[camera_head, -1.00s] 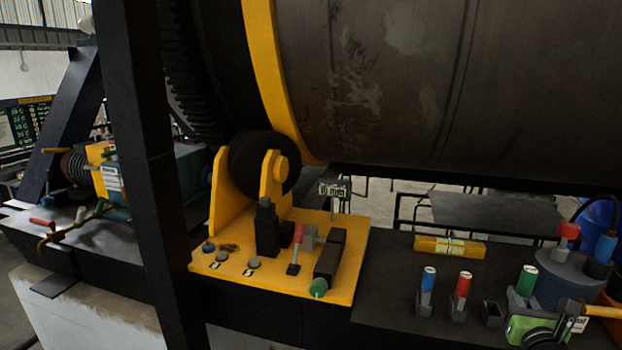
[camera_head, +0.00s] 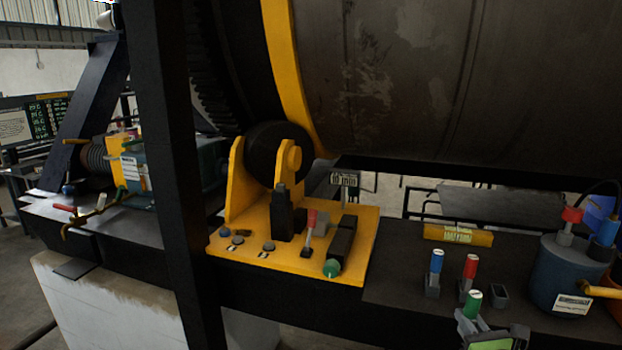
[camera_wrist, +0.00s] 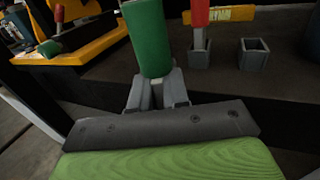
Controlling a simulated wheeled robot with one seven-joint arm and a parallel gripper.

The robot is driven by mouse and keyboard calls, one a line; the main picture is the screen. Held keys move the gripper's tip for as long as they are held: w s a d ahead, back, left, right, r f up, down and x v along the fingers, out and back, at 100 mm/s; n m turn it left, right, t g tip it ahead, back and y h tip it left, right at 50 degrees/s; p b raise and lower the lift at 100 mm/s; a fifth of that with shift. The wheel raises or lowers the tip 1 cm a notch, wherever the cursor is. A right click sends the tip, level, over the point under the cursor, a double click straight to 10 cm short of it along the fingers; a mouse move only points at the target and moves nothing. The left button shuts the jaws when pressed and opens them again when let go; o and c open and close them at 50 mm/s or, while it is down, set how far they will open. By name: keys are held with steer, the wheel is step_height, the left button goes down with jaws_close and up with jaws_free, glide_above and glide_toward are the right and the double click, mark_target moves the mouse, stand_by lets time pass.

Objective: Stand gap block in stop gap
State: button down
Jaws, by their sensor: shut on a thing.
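The gap block (camera_head: 472,303), with a green cylindrical top, is in my gripper (camera_head: 470,322) at the lower right of the head view. In the wrist view my gripper (camera_wrist: 157,93) is shut on the grey part below the green cylinder (camera_wrist: 148,40). The block is raised, in front of the bench. Its lower end is hidden. I cannot tell clearly which space is the stop gap.
Blue-topped (camera_head: 436,265) and red-topped (camera_head: 470,270) blocks stand in holders beside an empty holder (camera_head: 499,294). A blue-grey canister (camera_head: 565,275) stands at the right. A yellow level (camera_head: 458,235) lies behind. A dark upright column (camera_head: 170,170) stands left of the plate, and a large drum (camera_head: 400,90) hangs above.

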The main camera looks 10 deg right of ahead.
steer(key=w+a+f+n+g+y+b, duration=0.1)
steer(key=w+a+f+n+y+b, duration=0.15)
steer(key=a+f+y, duration=0.45)
steer(key=w+a+f+n+y+b, duration=0.1)
steer(key=a+f+n+y, duration=0.25)
steer(key=a+f, duration=0.45)
steer(key=s+a+f+n+g+y+b, duration=0.1)
steer(key=s+a+n+g+y, duration=0.1)
steer(key=a, duration=0.6)
steer(key=s+a+f+n+g+y+b, duration=0.1)
steer(key=a+n+g+y, duration=0.3)
steer(key=a, duration=0.4)
steer(key=shift+s+f+n+y, duration=0.35)
steer(key=shift+f+n+y, duration=0.1)
steer(key=shift+y, duration=0.1)
steer(key=shift+d, duration=0.15)
